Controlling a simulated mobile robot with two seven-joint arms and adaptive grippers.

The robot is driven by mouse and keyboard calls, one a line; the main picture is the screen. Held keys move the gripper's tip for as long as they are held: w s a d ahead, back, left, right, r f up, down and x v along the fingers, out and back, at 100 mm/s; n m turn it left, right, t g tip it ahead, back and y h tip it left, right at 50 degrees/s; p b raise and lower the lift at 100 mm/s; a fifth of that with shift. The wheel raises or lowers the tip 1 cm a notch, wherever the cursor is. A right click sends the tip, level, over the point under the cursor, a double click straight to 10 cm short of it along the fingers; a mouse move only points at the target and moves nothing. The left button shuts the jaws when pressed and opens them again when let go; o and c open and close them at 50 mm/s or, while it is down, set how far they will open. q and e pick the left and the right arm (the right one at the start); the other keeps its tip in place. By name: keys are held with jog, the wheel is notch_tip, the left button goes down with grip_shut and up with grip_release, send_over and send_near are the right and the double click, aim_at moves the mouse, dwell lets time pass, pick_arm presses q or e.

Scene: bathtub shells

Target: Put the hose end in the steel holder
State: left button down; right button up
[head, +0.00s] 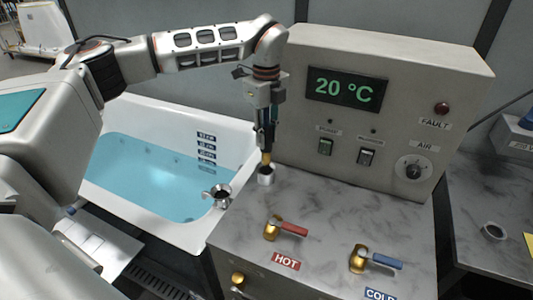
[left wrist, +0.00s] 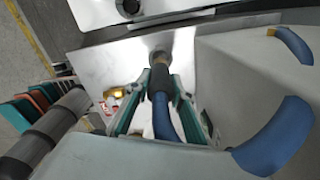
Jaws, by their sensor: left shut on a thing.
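My left gripper (head: 266,142) points down over the counter, shut on the hose end (head: 266,158), whose brass tip shows below the fingers. The steel holder (head: 266,179) is a small upright cup on the counter, directly under the tip. The tip is at the cup's dark mouth; I cannot tell how far inside it is. In the left wrist view the hose end (left wrist: 160,80) has a dark grip and a blue hose (left wrist: 163,122), between the teal fingers. My right gripper is not in view.
The grey control box (head: 370,110) stands just behind and right of the gripper. A water-filled tub (head: 150,180) lies left, with a chrome fitting (head: 218,192) on its rim. Red HOT (head: 285,228) and blue COLD (head: 375,259) levers stand at the counter's front.

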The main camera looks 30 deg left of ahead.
aim_at(266, 119)
pick_arm(q)
jog(key=shift+f, duration=1.45)
notch_tip(266, 119, down, 4)
jog(key=shift+r, duration=0.25)
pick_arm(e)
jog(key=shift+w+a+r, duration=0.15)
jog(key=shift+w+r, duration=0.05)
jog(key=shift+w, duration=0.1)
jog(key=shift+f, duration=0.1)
pick_arm(q)
jog(key=c, duration=1.8)
grip_release()
jog(key=shift+f, duration=0.1)
jog(key=shift+o, duration=0.2)
jog(key=shift+r, duration=0.35)
notch_tip(266, 119, up, 12)
jog(key=shift+f, duration=0.2)
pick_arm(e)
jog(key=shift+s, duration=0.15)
